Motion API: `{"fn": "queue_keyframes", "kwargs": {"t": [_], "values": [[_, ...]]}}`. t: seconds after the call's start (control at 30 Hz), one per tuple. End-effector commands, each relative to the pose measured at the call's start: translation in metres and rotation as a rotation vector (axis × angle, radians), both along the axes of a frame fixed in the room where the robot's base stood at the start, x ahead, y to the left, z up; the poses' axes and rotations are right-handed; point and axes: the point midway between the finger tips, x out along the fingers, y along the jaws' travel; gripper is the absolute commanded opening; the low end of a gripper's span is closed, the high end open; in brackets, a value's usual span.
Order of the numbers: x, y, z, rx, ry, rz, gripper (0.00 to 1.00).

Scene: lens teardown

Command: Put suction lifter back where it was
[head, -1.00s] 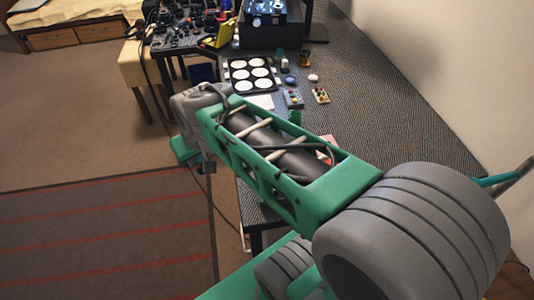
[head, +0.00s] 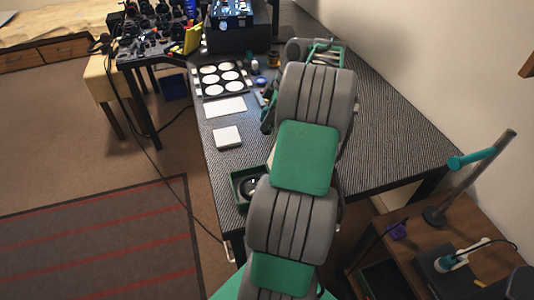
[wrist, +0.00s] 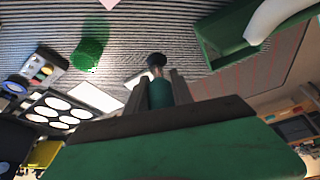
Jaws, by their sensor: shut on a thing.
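In the wrist view my gripper (wrist: 159,88) is shut on a small teal cylinder with a dark round tip, which I take to be the suction lifter (wrist: 157,88). Its dark tip points away from the palm, over the striped table top. In the head view my arm hides the gripper and the lifter. A green tray (wrist: 208,38) lies at the upper right of the wrist view with a pale curved thing over it. In the head view a green tray (head: 236,190) holding a dark round part sits at the table's near edge, partly behind my arm.
A tray with several white discs (head: 197,83), a white sheet (head: 225,107) and a white block (head: 227,138) lie on the table's left side. A green textured object (wrist: 88,54) stands near a parts box (wrist: 45,68). The table's right side (head: 390,140) is clear.

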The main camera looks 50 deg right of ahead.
Motion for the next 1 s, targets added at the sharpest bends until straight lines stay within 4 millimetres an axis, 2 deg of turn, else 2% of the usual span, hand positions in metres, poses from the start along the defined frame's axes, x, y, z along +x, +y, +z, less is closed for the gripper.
{"fn": "queue_keyframes", "kwargs": {"t": [0.1,0.5,0.9,0.93,1.0], "values": [[-0.001,0.0,-0.027,0.004,0.003,0.004,0.0],[0.0,0.0,-0.094,0.002,0.002,0.001,0.0],[0.0,0.0,-0.103,0.001,0.001,0.001,0.0],[0.0,0.0,-0.101,0.001,0.001,0.001,0.31],[0.0,0.0,-0.101,0.001,0.001,0.001,0.36]]}}
